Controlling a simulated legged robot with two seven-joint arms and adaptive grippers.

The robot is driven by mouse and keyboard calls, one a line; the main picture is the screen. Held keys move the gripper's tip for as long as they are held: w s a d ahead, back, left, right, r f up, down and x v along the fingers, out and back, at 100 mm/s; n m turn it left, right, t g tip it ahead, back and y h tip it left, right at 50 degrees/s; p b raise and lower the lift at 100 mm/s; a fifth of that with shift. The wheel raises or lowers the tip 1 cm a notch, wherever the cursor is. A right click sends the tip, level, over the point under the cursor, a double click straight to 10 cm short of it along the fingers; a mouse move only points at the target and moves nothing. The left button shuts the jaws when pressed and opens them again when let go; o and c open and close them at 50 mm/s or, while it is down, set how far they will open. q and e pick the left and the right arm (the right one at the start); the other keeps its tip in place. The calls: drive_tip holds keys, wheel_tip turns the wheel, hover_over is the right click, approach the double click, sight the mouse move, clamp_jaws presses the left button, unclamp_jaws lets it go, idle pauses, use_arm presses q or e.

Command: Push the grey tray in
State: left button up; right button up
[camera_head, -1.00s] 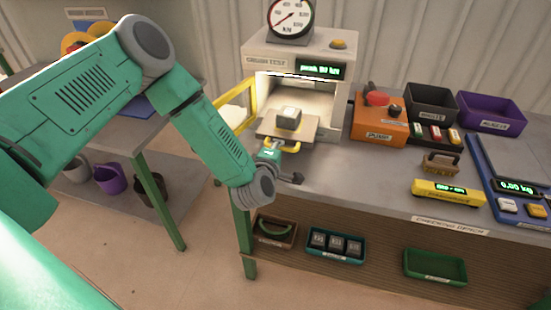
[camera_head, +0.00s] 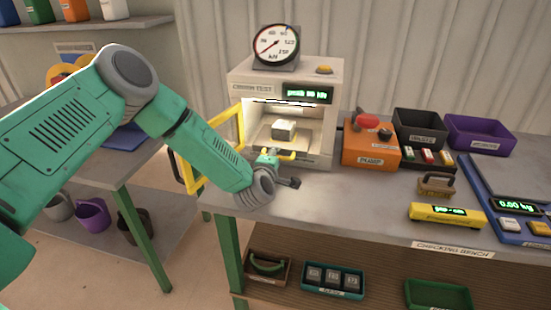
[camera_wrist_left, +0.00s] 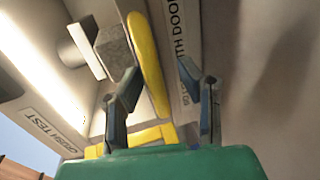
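The grey tray (camera_head: 284,146) sits in the press opening with a pale grey block (camera_head: 284,129) on it. Its yellow handle (camera_head: 287,155) faces the front. My left gripper (camera_head: 280,170) is at the tray's front, close to the handle. I cannot tell whether the fingers touch the handle. My right gripper is not in view.
The press (camera_head: 318,75) has its yellow-framed door (camera_head: 187,170) swung open to the left, beside my left forearm. An orange pump (camera_head: 370,145) stands right of the press. The bench top (camera_head: 345,205) in front is clear up to the yellow level (camera_head: 447,215).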

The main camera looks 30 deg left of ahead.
use_arm(q)
drive_tip(key=shift+s+r, duration=0.1)
drive_tip(key=v, duration=1.1)
drive_tip(key=shift+s, duration=0.35)
